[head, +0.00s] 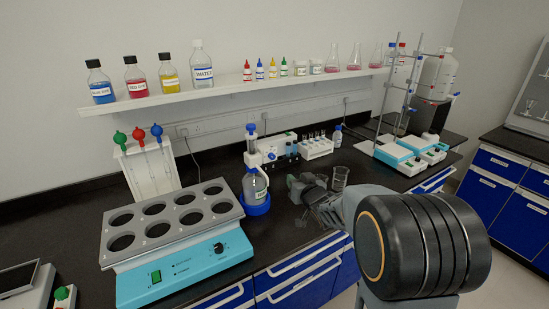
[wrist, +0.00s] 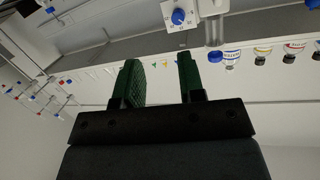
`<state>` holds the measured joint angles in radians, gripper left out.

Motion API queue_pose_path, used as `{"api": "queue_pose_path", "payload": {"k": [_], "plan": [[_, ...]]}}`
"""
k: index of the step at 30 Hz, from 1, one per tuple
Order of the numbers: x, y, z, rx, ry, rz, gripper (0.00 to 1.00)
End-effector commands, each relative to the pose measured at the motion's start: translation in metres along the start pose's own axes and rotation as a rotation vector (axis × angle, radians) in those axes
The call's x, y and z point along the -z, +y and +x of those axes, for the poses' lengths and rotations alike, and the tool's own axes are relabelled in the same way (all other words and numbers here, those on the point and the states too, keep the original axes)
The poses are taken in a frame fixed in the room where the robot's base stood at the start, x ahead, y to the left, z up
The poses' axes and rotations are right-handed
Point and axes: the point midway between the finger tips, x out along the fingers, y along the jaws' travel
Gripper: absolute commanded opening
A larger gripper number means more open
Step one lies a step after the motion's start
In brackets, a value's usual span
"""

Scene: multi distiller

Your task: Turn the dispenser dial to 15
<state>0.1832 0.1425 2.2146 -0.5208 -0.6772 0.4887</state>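The dispenser stands on the bench in the middle of the head view: a clear bottle (head: 257,186) in a blue base, with a white head (head: 252,158) and a blue top. A blue dial (wrist: 179,17) on a white plate with small marks shows at the top of the wrist view. It also shows small on the dispenser head in the head view (head: 271,157). I cannot read its setting. My gripper (wrist: 160,72) is open and empty, its two green fingers apart. In the head view my gripper (head: 294,184) is right of the bottle, not touching the dial.
A heating block (head: 178,283) with several wells stands at left front. A beaker (head: 340,179) stands right of my gripper. A tube rack (head: 317,149) is behind it. A shelf (head: 240,88) with bottles and flasks runs above the bench.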

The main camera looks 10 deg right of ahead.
Motion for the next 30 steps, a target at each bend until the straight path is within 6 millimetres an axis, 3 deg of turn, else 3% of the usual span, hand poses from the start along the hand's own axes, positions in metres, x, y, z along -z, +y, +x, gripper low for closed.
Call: {"api": "queue_pose_path", "payload": {"k": [11, 30], "plan": [[0.004, -0.005, 0.027, 0.161, 0.143, 0.060, 0.36], [0.020, -0.022, 0.132, 0.161, 0.144, 0.060, 0.36]]}}
